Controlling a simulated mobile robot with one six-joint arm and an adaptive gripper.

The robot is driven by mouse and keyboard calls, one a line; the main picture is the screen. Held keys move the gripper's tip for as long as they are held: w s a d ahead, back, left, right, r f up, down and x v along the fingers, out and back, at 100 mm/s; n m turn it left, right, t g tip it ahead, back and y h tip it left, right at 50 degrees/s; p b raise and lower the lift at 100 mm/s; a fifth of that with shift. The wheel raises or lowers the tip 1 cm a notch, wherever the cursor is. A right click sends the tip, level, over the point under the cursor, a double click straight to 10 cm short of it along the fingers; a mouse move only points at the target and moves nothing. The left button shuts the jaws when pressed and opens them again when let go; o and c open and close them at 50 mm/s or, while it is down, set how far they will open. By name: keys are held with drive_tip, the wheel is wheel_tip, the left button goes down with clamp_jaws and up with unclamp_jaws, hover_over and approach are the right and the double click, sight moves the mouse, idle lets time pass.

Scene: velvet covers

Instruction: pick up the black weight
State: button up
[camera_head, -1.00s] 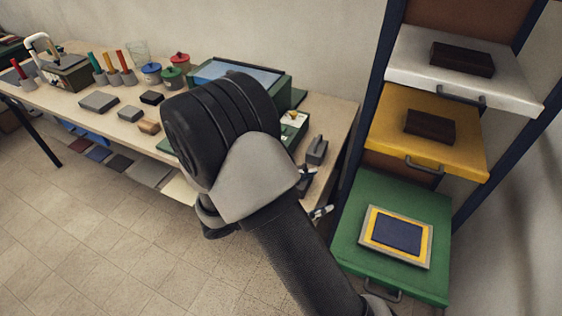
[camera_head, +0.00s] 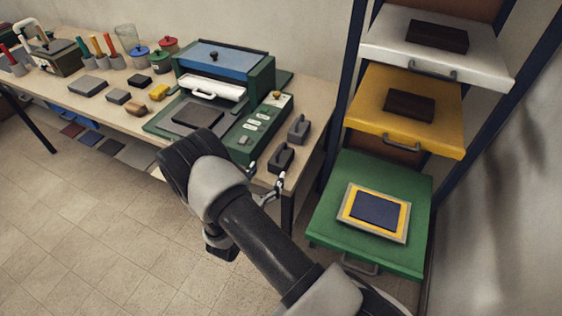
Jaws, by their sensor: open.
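Two dark handled blocks that look like weights stand at the right end of the workbench. The darker, near-black weight (camera_head: 281,158) is close to the front edge, and a greyer one (camera_head: 299,129) stands just behind it. My gripper (camera_head: 265,178) is open and empty at the bench's front edge, just in front of and slightly left of the darker weight. Its fingers are small in view and partly hidden by my arm. I cannot tell whether a fingertip touches the weight.
A green press (camera_head: 260,75) with a dark plate (camera_head: 198,115) stands left of the weights. A small black block (camera_head: 139,81) and a yellow block (camera_head: 159,91) lie farther left. A rack with white (camera_head: 375,50), yellow (camera_head: 365,100) and green (camera_head: 325,220) drawers stands at right.

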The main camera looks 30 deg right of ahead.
sight(276, 164)
drive_tip(key=x, duration=0.3)
drive_tip(key=shift+d, duration=0.1)
drive_tip(key=d, duration=0.1)
drive_tip(key=w+d+b, duration=0.1)
drive_tip(key=w+d+f+b, duration=0.1)
drive_tip(key=d, duration=0.1)
drive_tip(key=shift+w+d, duration=0.15)
drive_tip(key=shift+w+d+r, duration=0.1)
drive_tip(key=shift+w+r, duration=0.05)
drive_tip(key=shift+w, duration=0.05)
drive_tip(key=shift+c, duration=0.3)
clamp_jaws()
idle(0.3)
drive_tip(key=shift+r, duration=0.15)
